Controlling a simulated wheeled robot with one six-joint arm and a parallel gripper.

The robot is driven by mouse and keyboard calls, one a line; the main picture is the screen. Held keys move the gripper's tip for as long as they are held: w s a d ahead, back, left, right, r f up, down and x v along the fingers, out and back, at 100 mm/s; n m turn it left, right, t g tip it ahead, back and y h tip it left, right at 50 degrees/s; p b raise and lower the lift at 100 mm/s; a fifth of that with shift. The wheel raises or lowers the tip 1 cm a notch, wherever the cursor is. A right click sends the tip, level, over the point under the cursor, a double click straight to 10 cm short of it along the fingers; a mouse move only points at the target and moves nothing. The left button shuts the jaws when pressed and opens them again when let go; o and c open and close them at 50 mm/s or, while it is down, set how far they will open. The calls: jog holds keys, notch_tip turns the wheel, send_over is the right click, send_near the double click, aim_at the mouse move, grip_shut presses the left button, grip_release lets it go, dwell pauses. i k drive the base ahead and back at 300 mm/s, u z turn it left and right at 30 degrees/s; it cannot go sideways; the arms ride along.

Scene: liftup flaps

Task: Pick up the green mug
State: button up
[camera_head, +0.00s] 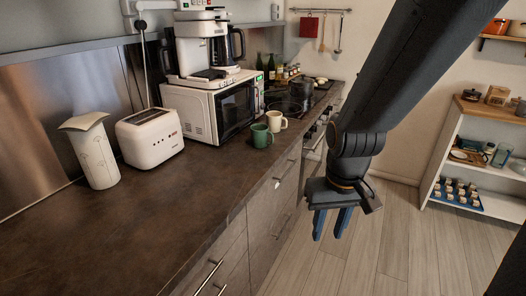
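The green mug (261,136) stands upright on the dark countertop (150,215), close to the counter's front edge and in front of the microwave. A cream mug (277,121) stands just behind it to the right. My gripper (332,223) points down in front of the counter, over the floor, to the right of and lower in the picture than the green mug. Its two blue fingers are apart with a gap between them, and nothing is held. My dark arm comes down from the upper right.
A microwave (213,113) with a coffee machine on top stands behind the mugs. A white toaster (150,137) and a white canister (93,155) stand to the left. A stove with a pot (302,88) is beyond. A shelf (445,150) stands at right. The near countertop is clear.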

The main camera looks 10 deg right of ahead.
aim_at(259, 133)
jog(key=u, duration=0.05)
jog(key=k, duration=0.6)
jog(key=z, duration=1.05)
jog(key=i, duration=1.45)
jog(key=u, duration=0.95)
jog(key=i, duration=1.1)
jog(key=u, duration=0.25)
